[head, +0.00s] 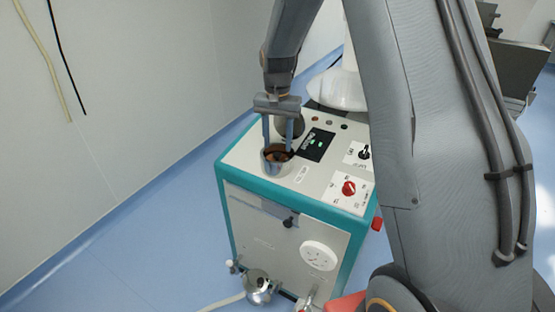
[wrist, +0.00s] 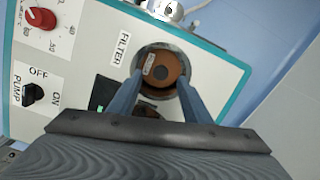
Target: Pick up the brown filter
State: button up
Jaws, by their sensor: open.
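The brown filter (wrist: 168,62) sits inside a round metal cup in the panel marked FILTER. In the wrist view it has a dark central hole and a small pale label. In the head view the filter (head: 279,156) shows at the mouth of the silvery cup (head: 276,169). My gripper (head: 278,149) points down over the cup with its two blue-grey fingers apart. In the wrist view the fingertips of my gripper (wrist: 161,78) lie on either side of the filter, near the cup's rim. I cannot tell whether they touch it. Nothing is held.
The cup is set in the top of a white and teal machine (head: 260,224). A red knob (head: 348,188), a black pump switch (head: 364,153) and a dark display (head: 316,145) share the top. A round dark part (head: 291,127) lies behind the fingers. A wall stands at left.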

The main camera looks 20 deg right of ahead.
aim_at(277, 154)
jog(key=shift+f+p, duration=0.75)
jog(key=shift+f, duration=1.15)
grip_shut()
